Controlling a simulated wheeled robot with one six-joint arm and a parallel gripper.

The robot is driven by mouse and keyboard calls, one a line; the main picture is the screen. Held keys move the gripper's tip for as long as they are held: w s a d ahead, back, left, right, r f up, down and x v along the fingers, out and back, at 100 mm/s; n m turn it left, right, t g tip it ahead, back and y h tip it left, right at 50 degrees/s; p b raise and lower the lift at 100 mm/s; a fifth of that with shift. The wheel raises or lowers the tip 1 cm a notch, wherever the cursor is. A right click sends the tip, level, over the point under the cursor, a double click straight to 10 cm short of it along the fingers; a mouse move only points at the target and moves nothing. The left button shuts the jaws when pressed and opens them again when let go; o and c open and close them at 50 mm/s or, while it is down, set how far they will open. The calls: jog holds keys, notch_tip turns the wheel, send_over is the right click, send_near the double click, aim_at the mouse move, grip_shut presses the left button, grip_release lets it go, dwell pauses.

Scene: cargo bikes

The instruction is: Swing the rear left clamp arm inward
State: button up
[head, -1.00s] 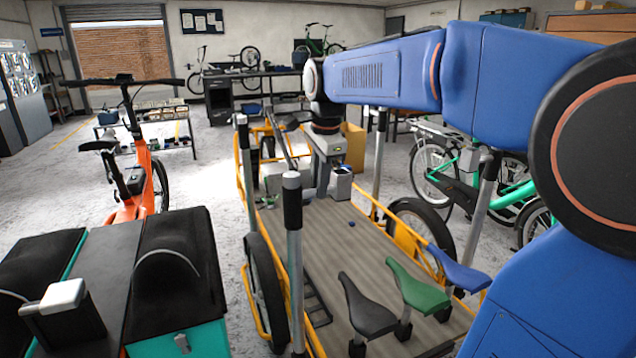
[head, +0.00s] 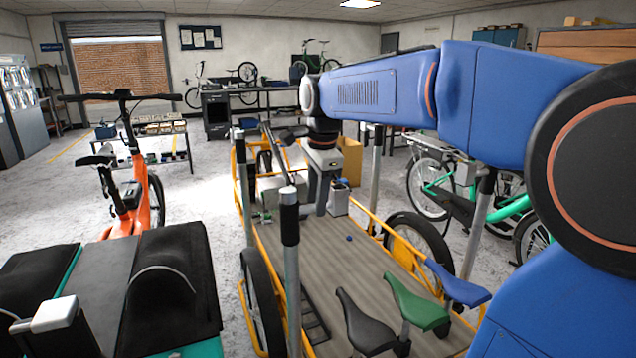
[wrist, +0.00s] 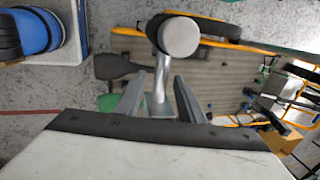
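The cargo bike's clamp arms are upright grey posts with dark sleeves. The near left post (head: 290,240) stands beside the left wheel, and the far left post (head: 240,185) stands behind it. I cannot tell for sure which is called rear. My gripper (head: 314,205) hangs from the blue arm just right of the near left post's top in the head view. In the wrist view my gripper (wrist: 160,88) is open. A grey post with a round end (wrist: 181,37) shows between and beyond its fingers, apparently the near left one. Clear space shows beside the shaft; contact cannot be told.
Black (head: 365,325), green (head: 415,305) and blue (head: 458,285) saddles stand at the near end of the wooden deck (head: 350,262). Two right posts rise opposite, the nearer one (head: 478,225) under my arm. A black-topped case (head: 165,285) is at the near left.

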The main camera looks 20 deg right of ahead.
jog(key=s+r, duration=0.3)
jog(key=r, duration=1.4)
jog(key=shift+s, duration=0.2)
jog(key=shift+f, duration=0.15)
jog(key=s+f+n+t, duration=0.1)
jog(key=s+f+n, duration=0.8)
jog(key=f, duration=0.7)
jog(key=s+f+n+t, duration=0.1)
jog(key=s+f+n, duration=0.8)
jog(key=s+f, duration=0.5)
notch_tip(320, 180, down, 2)
jog(key=shift+a+t, duration=0.15)
jog(key=shift+t, duration=0.15)
